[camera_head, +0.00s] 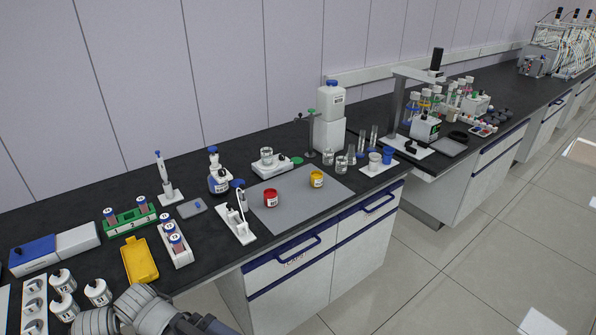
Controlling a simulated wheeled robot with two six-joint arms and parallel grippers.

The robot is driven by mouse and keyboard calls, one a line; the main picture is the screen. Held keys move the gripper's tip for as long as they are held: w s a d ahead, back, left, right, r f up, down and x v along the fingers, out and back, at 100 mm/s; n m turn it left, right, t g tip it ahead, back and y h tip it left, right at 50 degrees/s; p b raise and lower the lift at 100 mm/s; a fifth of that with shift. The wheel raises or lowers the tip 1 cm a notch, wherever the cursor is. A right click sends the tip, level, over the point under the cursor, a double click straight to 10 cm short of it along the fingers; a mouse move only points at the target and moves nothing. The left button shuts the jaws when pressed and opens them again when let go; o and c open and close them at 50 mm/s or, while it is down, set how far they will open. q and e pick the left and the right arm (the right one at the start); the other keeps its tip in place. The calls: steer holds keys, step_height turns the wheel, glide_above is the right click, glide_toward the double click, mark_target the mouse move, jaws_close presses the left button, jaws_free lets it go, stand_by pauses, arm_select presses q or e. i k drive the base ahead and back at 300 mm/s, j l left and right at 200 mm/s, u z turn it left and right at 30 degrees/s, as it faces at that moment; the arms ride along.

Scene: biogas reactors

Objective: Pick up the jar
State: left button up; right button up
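Two small jars stand upright on a grey mat (300,206) on the black bench. One is a red jar (271,198) with a pale label, near the left part of the mat. The other is a yellow jar (317,179) with a pale label, farther right and back. Nothing touches either jar. Grey links of my own arm show at the bottom left, well apart from the jars. No gripper fingers can be made out in this view.
A white pipette stand (236,222) is just left of the mat. A hotplate with a beaker (266,156) is behind it. Glass beakers (341,164) stand near its back right. A green rack (131,220) and a yellow box (139,260) are at left. Drawers (290,272) are below.

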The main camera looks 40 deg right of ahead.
mark_target(316, 179)
steer(key=l, duration=0.6)
steer(key=k+l+u, duration=0.15)
steer(key=l, duration=1.05)
steer(key=k+l+u, duration=0.1)
steer(key=l, duration=0.45)
